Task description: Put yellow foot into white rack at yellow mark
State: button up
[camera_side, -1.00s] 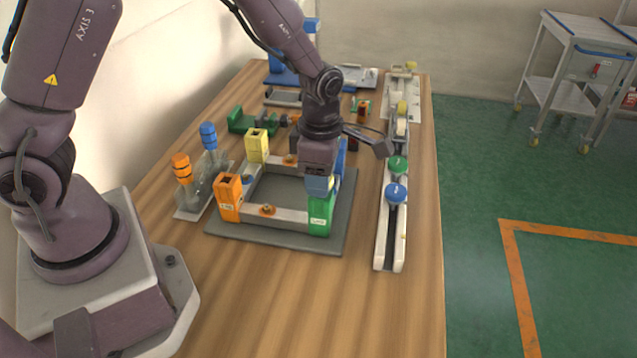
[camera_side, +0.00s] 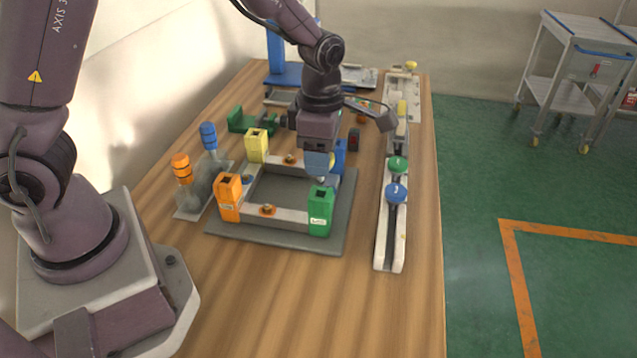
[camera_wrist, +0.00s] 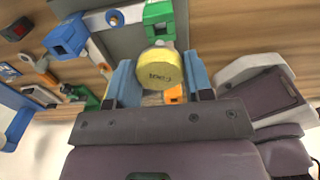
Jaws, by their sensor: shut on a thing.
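My gripper (camera_side: 319,170) is shut on the yellow foot (camera_wrist: 158,68), a round yellow piece with lettering on its face, held between blue fingers in the wrist view. In the side view the gripper hangs over the right side of the square frame, between the green post (camera_side: 320,210) and the blue post (camera_side: 338,156); only a sliver of the foot shows there. The long white rack (camera_side: 390,240) lies to the right of the gripper. It carries a green foot (camera_side: 398,164) and a blue foot (camera_side: 396,193). A yellow patch (camera_side: 402,108) shows farther back along it.
The frame stands on a grey plate (camera_side: 285,240) with an orange post (camera_side: 229,197) and a yellow post (camera_side: 257,146). A stand with orange and blue pieces (camera_side: 182,168) is at left. Bare table lies in front.

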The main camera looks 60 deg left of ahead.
jog(key=shift+d, duration=0.1)
jog(key=w+d+f, duration=0.4)
jog(key=w+d, duration=0.5)
jog(key=d, duration=0.1)
jog(key=shift+s+f, duration=0.1)
jog(key=shift+f, duration=2.5)
jog(key=shift+f, duration=0.6)
jog(key=shift+f, duration=0.6)
jog(key=shift+f, duration=0.15)
